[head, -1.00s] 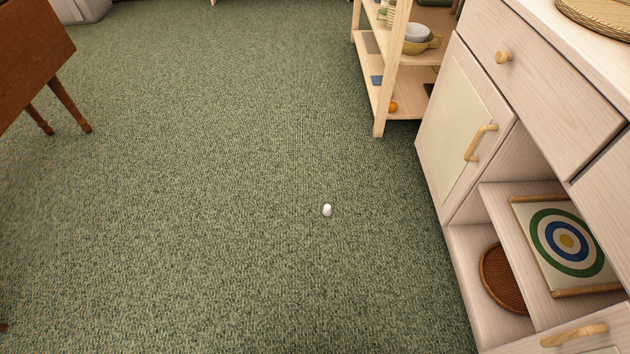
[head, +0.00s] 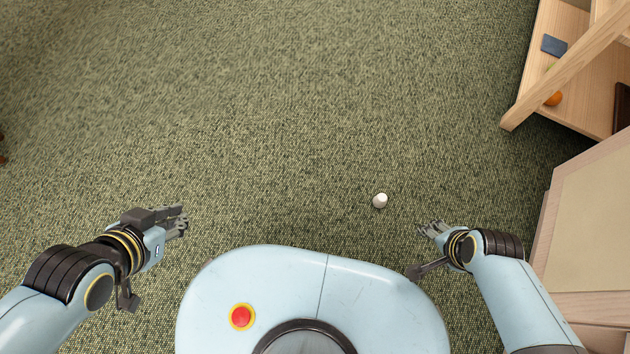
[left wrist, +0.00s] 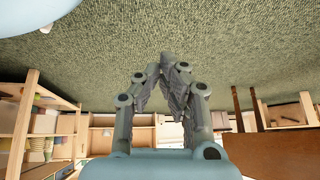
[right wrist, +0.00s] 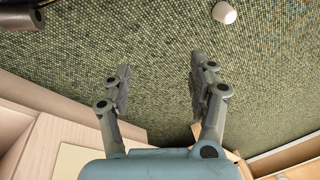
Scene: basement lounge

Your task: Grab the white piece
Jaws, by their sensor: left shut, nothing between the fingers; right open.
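The white piece (head: 380,200) is small and stands on the green carpet, ahead of my base and just left of my right gripper (head: 432,229) in the head view. It also shows at the top of the right wrist view (right wrist: 224,13), beyond and to the right of the open fingers. My right gripper is open and empty, apart from the piece. My left gripper (head: 180,222) is shut and empty, well to the left of the piece. In the left wrist view its fingers (left wrist: 168,62) meet at the tips. A small white spot at that view's top left (left wrist: 45,17) may be the piece.
A wooden shelf (head: 515,112) with an orange ball (head: 553,98) and a blue item (head: 553,45) stands at the right. A pale cabinet (head: 590,220) is close beside my right arm. The carpet ahead and to the left is clear.

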